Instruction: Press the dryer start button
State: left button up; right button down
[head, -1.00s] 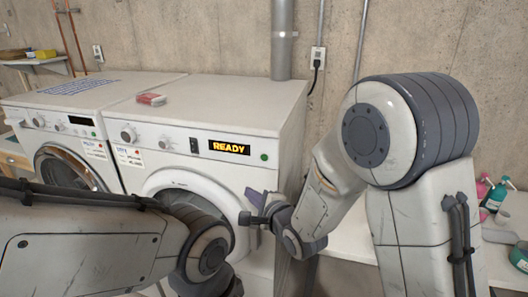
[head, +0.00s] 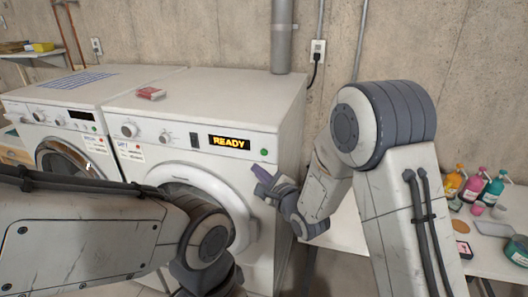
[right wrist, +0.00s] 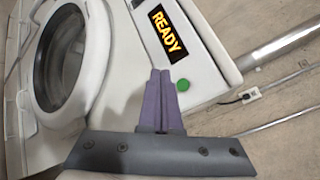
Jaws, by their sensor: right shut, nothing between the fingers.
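The dryer (head: 205,100) is the white front-loading machine on the right, with a lit "READY" display (head: 230,142). A green round button (head: 264,153) sits on its panel to the right of the display. The button also shows in the right wrist view (right wrist: 183,85). My right gripper (head: 259,171) is shut and empty, just below the button in the head view. In the right wrist view its purple fingers (right wrist: 160,76) are together, pointing at the panel left of the button. They appear apart from the button. My left gripper is out of view; only my left arm shows.
A washer (head: 62,125) stands left of the dryer. A white table (head: 345,228) at the right holds several bottles (head: 474,186). A pipe and a concrete wall are behind.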

aim_at(264, 152)
jog(key=shift+w+d, duration=0.25)
jog(key=shift+w, duration=0.6)
jog(key=shift+w+d, duration=0.3)
jog(key=shift+w, duration=0.5)
jog(key=shift+w+d, duration=0.25)
jog(key=shift+w, duration=0.6)
jog(key=shift+w+d, duration=0.15)
jog(key=shift+w, duration=0.25)
